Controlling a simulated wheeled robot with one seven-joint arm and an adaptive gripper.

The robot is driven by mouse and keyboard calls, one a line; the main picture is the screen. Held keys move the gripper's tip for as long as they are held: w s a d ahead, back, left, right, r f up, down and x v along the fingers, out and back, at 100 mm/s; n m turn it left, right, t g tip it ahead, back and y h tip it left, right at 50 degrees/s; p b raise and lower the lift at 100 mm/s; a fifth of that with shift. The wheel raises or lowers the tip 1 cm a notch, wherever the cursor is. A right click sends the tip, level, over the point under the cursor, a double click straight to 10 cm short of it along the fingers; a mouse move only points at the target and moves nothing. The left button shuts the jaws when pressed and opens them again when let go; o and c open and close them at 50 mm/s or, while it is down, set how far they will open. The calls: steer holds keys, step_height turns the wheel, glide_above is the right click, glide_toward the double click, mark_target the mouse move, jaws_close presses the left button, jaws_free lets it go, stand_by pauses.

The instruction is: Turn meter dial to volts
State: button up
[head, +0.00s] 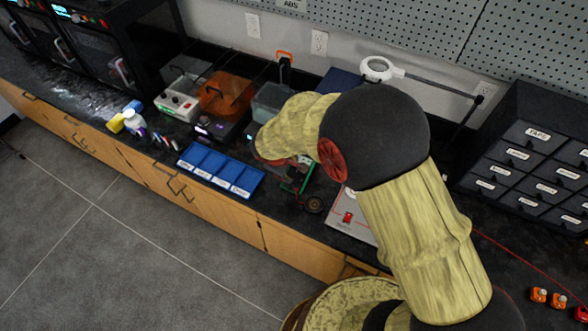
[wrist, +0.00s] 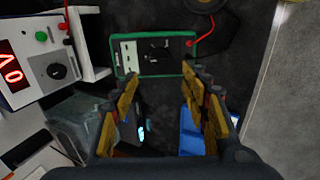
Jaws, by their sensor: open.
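The meter, dark with a green border, lies on the black bench top. In the wrist view its green rim (wrist: 150,75) shows ahead of my fingertips, with a pale panel at its left and a dark, unclear dial area (wrist: 157,57) near its middle. In the head view only a green edge (head: 304,184) of it shows, the rest hidden by my arm. My gripper (wrist: 160,84) is open and empty, its fingers apart on either side of the view, just short of the meter. I cannot read the dial's setting.
A white instrument (wrist: 58,66) with a red display and black knob stands left of the meter in the wrist view. A blue compartment tray (head: 207,181) lies near the bench's front edge. A magnifier lamp (head: 378,68) and drawer cabinet (head: 530,160) stand right.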

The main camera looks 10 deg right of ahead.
mark_target(295, 173)
steer(key=b+x, duration=0.1)
steer(key=x, duration=0.6)
steer(key=shift+d+f, duration=0.15)
steer(key=shift+f, duration=0.05)
steer(key=shift+c, duration=0.4)
steer(key=c, duration=1.1)
